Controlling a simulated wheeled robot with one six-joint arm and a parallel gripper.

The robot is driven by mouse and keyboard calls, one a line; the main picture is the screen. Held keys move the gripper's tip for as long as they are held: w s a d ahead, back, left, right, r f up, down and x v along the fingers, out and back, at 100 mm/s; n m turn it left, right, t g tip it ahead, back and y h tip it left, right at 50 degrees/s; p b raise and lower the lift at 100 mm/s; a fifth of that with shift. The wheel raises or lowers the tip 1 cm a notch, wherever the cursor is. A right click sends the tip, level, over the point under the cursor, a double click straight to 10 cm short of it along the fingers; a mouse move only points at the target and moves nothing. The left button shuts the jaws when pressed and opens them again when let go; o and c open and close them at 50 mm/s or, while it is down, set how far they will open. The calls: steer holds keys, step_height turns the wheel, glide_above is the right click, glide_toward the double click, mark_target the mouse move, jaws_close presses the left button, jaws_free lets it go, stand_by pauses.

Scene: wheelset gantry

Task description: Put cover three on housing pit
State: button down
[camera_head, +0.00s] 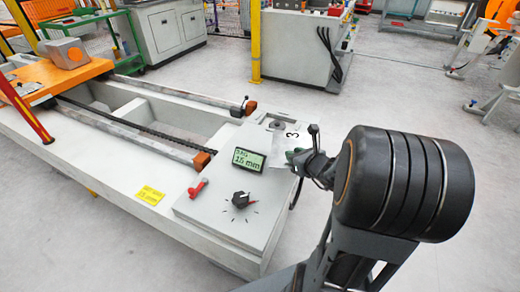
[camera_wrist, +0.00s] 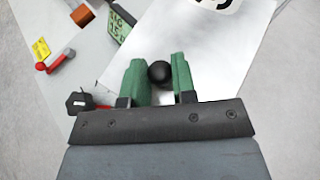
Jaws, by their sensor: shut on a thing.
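Cover three is a light flat plate marked with a black 3 (camera_head: 291,134). In the wrist view the plate (camera_wrist: 215,55) spreads from the middle to the upper right, its mark cut off at the top. My gripper (camera_head: 299,153) has green fingers, which in the wrist view (camera_wrist: 160,78) stand on either side of the plate's black ball knob (camera_wrist: 160,72). It is shut on this knob. In the head view the plate is at the right end of the grey console, beside the display. A small recess with a grey part (camera_head: 277,124) shows just behind the plate; I cannot tell if it is the housing pit.
The console carries a display (camera_head: 249,158) reading 15 mm, a red-handled lever (camera_head: 198,188) and a black knob (camera_head: 241,199). Rails with orange-brown end blocks (camera_head: 202,160) run to the upper left. A yellow post (camera_head: 256,45) and a grey cabinet (camera_head: 297,45) stand behind.

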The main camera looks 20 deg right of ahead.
steer(key=shift+s+d, duration=0.95)
steer(key=shift+d, duration=0.1)
steer(key=shift+w+a+f+n+y, duration=0.2)
steer(key=shift+n+y, duration=0.1)
steer(key=shift+y, duration=0.1)
steer(key=w+f, duration=0.1)
steer(key=w, duration=0.1)
steer(key=w+d+f+b, duration=0.1)
steer(key=w, duration=0.1)
steer(key=w+d+f+b, duration=0.1)
steer(key=w, duration=0.2)
steer(key=shift+f, duration=0.25)
steer(key=w+f, duration=0.1)
steer(key=w+d+f+b, duration=0.1)
steer(key=w+f, duration=0.1)
steer(key=w+f+b, duration=0.1)
steer(key=w+f, duration=0.1)
steer(key=shift+d, duration=0.3)
steer(key=shift+w+f+b, duration=0.1)
steer(key=shift+f+b, duration=0.2)
steer(key=shift+w+d+f+b, duration=0.15)
steer(key=shift+f+b, duration=0.45)
steer(key=shift+f, duration=1.05)
steer(key=shift+f, duration=0.2)
steer(key=c, duration=0.9)
jaws_free()
